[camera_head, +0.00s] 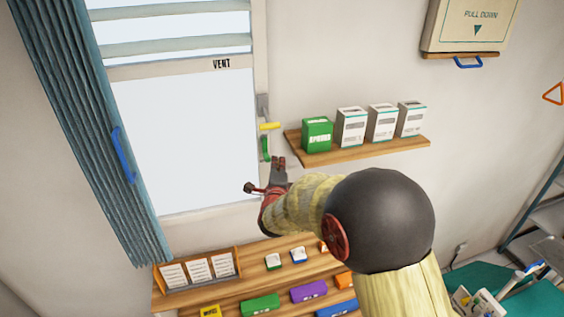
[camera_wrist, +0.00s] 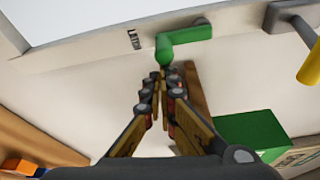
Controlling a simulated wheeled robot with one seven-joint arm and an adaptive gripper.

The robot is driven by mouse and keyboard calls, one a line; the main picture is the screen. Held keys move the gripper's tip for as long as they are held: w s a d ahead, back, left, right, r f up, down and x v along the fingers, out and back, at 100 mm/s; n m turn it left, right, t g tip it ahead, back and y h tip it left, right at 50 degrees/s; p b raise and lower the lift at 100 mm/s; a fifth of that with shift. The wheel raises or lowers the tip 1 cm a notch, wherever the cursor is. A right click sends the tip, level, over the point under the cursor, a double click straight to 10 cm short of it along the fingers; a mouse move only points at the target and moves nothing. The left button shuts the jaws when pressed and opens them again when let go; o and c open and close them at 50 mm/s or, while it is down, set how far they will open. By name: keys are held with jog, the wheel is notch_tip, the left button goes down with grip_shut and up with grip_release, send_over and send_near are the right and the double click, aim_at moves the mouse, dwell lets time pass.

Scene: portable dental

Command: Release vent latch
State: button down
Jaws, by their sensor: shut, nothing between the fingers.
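The vent window (camera_head: 180,130) is on the wall, with the word VENT on its frame. On its right frame edge is a green latch (camera_head: 265,149), below a yellow handle (camera_head: 269,126). In the wrist view the green latch (camera_wrist: 187,36) is an L-shaped lever beside a small printed label, its end pointing toward my fingers. My gripper (camera_head: 279,161) is shut and empty, just below the latch. In the wrist view its fingertips (camera_wrist: 163,76) are close to the lever's end; I cannot tell whether they touch. The yellow handle (camera_wrist: 311,62) is at the right edge.
A wooden shelf (camera_head: 375,148) with a green box (camera_head: 317,134) and several white boxes is right of my gripper. A blue curtain (camera_head: 75,120) hangs left. A wooden unit (camera_head: 220,298) with coloured boxes stands below. The wall between the window and shelf is narrow.

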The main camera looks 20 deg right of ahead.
jog(key=shift+a+f+b, duration=0.1)
jog(key=shift+b, duration=0.2)
jog(key=shift+a+m+b, duration=0.15)
jog(key=shift+m+b, duration=0.15)
jog(key=shift+b, duration=0.25)
jog(key=shift+a+b, duration=0.1)
jog(key=shift+b, duration=0.4)
jog(key=a+r+m+g+y+b, duration=0.1)
jog(key=a+m+g+y+b, duration=0.1)
jog(key=a+m+b, duration=0.4)
jog(key=shift+a+m+y+b, duration=0.2)
jog(key=shift+m+y+b, duration=0.5)
jog(key=shift+m+b, duration=1.75)
jog(key=shift+r+n+b, duration=0.1)
jog(key=shift+n+b, duration=0.55)
jog(key=shift+b, duration=0.1)
